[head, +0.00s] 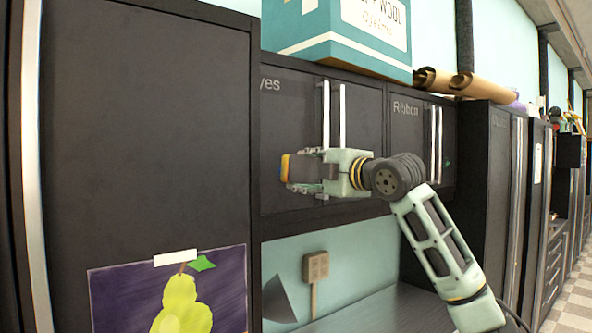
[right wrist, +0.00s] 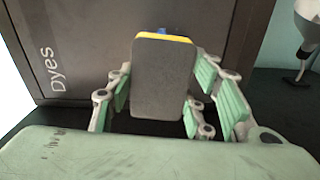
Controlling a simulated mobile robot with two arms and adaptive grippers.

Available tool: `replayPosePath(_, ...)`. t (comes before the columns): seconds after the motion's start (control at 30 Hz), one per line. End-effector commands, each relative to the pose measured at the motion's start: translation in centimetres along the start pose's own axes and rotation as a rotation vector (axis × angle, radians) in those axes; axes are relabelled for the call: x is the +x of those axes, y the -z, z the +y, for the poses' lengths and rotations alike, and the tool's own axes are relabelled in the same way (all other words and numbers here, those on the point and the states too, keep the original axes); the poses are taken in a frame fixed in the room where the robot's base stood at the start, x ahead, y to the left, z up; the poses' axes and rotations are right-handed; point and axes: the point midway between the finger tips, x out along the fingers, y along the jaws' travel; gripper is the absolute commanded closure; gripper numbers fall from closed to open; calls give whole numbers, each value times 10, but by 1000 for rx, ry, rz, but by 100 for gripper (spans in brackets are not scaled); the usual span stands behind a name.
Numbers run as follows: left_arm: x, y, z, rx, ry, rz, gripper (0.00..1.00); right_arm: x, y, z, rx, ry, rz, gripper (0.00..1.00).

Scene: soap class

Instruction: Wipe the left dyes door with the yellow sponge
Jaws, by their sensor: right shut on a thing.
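The yellow sponge (head: 286,168) is in my right gripper (head: 308,170), in front of the dark left dyes door (head: 285,120). In the right wrist view the sponge (right wrist: 164,80) shows a broad grey face and a yellow edge along its top, between the green fingers of the gripper (right wrist: 165,95). The "Dyes" lettering on the door (right wrist: 80,60) is at the left there; in the head view the label is partly cut off. A small blue patch shows just past the sponge. I cannot tell whether the sponge touches the door. My left gripper is not in view.
Two upright metal handles (head: 326,110) stand out beside the gripper. A ribbon cabinet (head: 408,120) is to the right. A teal wool box (head: 345,35) and brown rolls (head: 440,80) lie on top.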

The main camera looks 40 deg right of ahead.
Motion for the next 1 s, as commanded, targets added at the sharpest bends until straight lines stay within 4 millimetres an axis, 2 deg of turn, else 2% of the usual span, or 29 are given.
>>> replayPosePath(0.43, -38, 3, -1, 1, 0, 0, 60, 45, -1, 3, 2, 0, -2, 73)
replayPosePath(0.7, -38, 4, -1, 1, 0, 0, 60, 64, -2, 0, 2, -4, -3, 73)
replayPosePath(1.0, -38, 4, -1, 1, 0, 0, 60, 68, -2, 0, -1, -4, -3, 73)
